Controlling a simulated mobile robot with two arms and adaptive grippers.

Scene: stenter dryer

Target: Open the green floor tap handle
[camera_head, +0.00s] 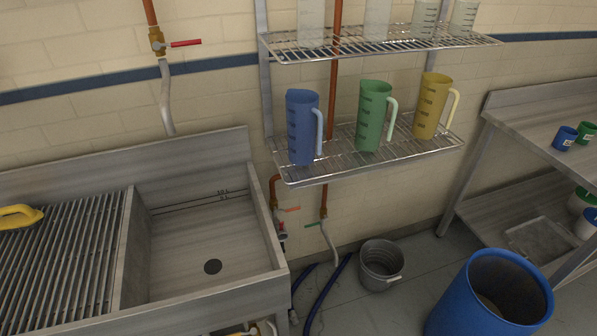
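The green tap handle (313,225) is a small lever low on the wall, on a copper pipe below the wire shelves. It points left from the pipe, close to horizontal. A grey spout (330,243) curves down from this tap toward the floor. Just left of it is another pipe with an orange handle (290,209) and a red valve part (282,228). Neither of my grippers is in view.
A steel sink (212,235) with a slatted rack stands at left. A grey bucket (380,265) and a blue barrel (490,295) stand on the floor at right. Blue hoses (325,292) lie below the taps. Wire shelves (345,160) with jugs hang above.

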